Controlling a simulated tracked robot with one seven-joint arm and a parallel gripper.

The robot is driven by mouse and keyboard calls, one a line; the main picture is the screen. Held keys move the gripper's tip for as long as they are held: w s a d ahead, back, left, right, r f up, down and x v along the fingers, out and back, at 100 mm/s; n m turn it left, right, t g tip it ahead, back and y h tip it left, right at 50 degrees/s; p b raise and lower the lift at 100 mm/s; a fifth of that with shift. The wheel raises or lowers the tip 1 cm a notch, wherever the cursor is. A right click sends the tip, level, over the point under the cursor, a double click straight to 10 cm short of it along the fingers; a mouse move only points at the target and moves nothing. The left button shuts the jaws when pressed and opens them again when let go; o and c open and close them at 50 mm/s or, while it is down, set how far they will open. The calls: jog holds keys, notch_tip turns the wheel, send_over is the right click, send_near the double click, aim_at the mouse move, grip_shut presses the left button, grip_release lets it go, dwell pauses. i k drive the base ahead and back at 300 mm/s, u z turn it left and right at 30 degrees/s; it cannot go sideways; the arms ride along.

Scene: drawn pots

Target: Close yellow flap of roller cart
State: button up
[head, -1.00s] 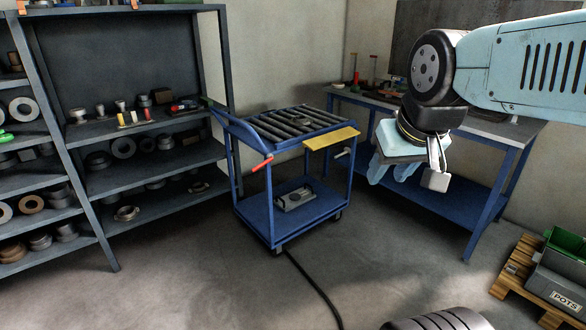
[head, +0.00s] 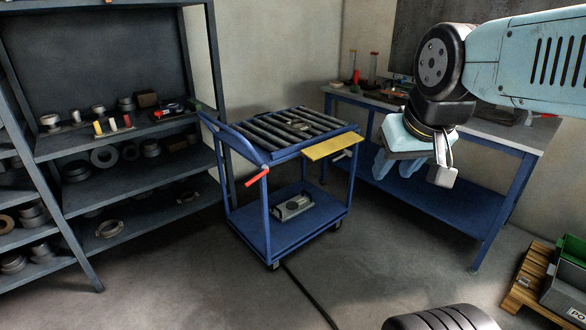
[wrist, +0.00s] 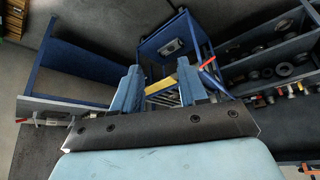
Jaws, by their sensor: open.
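The blue roller cart (head: 262,222) stands in the middle of the head view, with a bed of dark rollers on top. Its yellow flap (head: 333,145) sticks out level from the right end of the top. A red handle (head: 257,177) and a grey handle show below the top. In the wrist view the yellow flap (wrist: 188,75) lies beyond and between my fingers, partly hidden. My gripper (head: 385,163) is open and empty, to the right of the flap and apart from it. Its two blue fingers also show in the wrist view (wrist: 157,92).
A blue workbench (head: 440,185) stands behind and right of the cart. Dark shelves (head: 110,150) with pots and rings fill the left. A pallet (head: 530,285) with bins is at lower right. A dark cable (head: 308,297) runs along the clear floor before the cart.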

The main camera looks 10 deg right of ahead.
aim_at(328, 148)
jog(key=z, duration=0.15)
jog(key=i, duration=0.55)
jog(key=u, duration=1.2)
jog(key=k, duration=1.05)
jog(key=z, duration=0.7)
jog(key=i, duration=0.95)
jog(key=u, duration=0.05)
